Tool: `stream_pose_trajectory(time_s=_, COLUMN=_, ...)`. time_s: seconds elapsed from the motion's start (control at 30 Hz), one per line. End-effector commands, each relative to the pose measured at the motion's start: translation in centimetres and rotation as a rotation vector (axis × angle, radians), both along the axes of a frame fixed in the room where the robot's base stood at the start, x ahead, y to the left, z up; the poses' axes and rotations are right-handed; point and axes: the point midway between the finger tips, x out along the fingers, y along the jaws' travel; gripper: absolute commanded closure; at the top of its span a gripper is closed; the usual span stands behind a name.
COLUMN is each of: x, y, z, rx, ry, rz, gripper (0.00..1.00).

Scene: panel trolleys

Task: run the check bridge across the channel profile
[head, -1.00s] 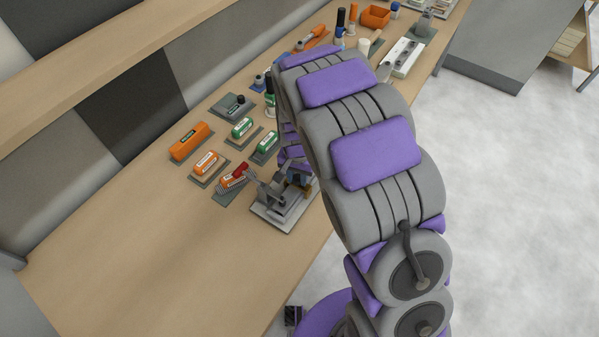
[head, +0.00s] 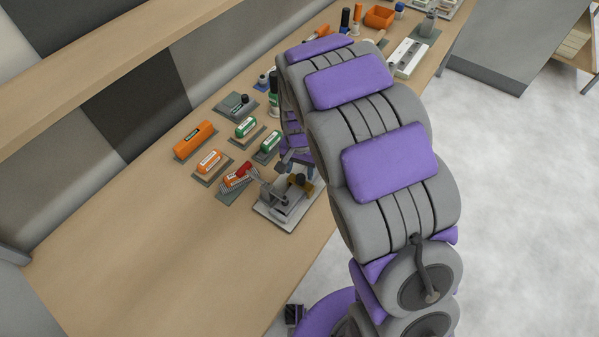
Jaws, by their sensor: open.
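A grey metal fixture (head: 281,209) with a lever clamp stands on a light plate at the front edge of the bench. A channel-like grey piece lies in it, likely the channel profile. A small block with a dark round knob (head: 300,180) and a brownish side sits at the fixture's back right; it may be the check bridge, but I cannot tell for sure. My gripper (head: 296,162) is just above and behind this knob, partly hidden by my arm. It is open, and I see nothing held in it.
An orange bin (head: 379,17) and a white rail (head: 408,58) stand farther back. The bench's near left is clear.

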Motion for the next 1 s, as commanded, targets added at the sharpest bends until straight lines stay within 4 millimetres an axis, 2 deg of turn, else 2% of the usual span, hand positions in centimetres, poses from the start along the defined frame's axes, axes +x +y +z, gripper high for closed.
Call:
stream_pose_trajectory(time_s=0.03, x=0.1, y=0.0, z=1.5, rx=0.001, ry=-0.006, rz=0.0, gripper=0.44)
stream_pose_trajectory(time_s=0.1, x=0.2, y=0.1, z=3.2, rx=0.002, ry=-0.007, rz=-0.001, gripper=0.44)
stream_pose_trajectory(time_s=0.5, x=0.3, y=0.2, z=11.2, rx=0.0, ry=-0.006, rz=0.001, gripper=0.44)
stream_pose_trajectory(time_s=0.7, x=0.2, y=0.3, z=13.0, rx=-0.001, ry=-0.003, rz=0.001, gripper=0.44)
stream_pose_trajectory(time_s=1.0, x=0.2, y=0.3, z=13.3, rx=-0.002, ry=-0.002, rz=0.001, gripper=0.44)
